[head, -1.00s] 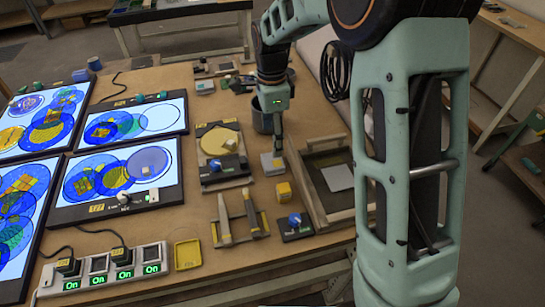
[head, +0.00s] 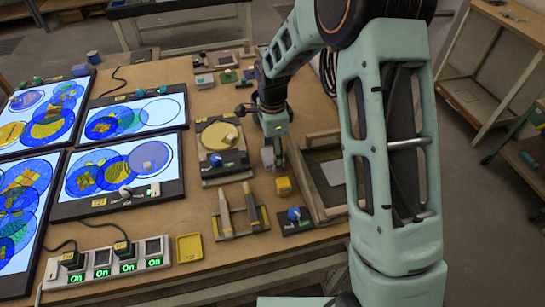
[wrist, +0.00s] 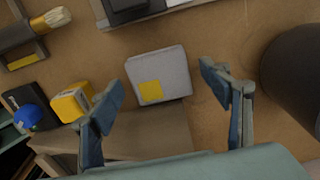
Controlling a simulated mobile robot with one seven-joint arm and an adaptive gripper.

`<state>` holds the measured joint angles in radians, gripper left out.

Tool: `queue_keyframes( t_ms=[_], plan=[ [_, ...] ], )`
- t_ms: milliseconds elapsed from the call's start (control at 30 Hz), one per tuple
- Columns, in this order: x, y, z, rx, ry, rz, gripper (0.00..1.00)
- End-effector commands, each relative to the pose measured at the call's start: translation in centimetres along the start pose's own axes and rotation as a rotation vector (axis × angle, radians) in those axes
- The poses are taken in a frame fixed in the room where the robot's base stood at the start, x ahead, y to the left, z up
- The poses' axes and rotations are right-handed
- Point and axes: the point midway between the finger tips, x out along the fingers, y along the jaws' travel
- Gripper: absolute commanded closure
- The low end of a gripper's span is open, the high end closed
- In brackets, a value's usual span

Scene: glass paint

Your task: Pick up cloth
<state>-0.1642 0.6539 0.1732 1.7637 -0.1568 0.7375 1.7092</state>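The cloth appears to be a light grey, flat square with a yellow patch (wrist: 174,63), lying on the brown table in the middle of the wrist view. In the head view the cloth (head: 267,157) is mostly hidden by my gripper (head: 274,153). In the wrist view my gripper (wrist: 160,82) is open, one finger to the left of the cloth and one to the right. Nothing is between the fingers but the view of the cloth. The height of the fingertips above the cloth is hard to tell.
A dark round pot (wrist: 297,80) stands close right of the right finger. A yellow block (head: 284,187), a blue-knobbed device (head: 294,215) and a brush rack (head: 240,222) are near. Lit panels (head: 125,170) fill the left.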

Motion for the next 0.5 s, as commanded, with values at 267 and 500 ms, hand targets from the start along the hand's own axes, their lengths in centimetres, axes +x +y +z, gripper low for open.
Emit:
queue_keyframes(
  t_ms=[267, 500],
  plan=[
    [-0.04, -0.01, 0.00, 0.000, 0.000, 0.000, 0.59],
    [-0.05, -0.01, 0.01, 0.000, 0.000, 0.000, 0.74]
  ],
)
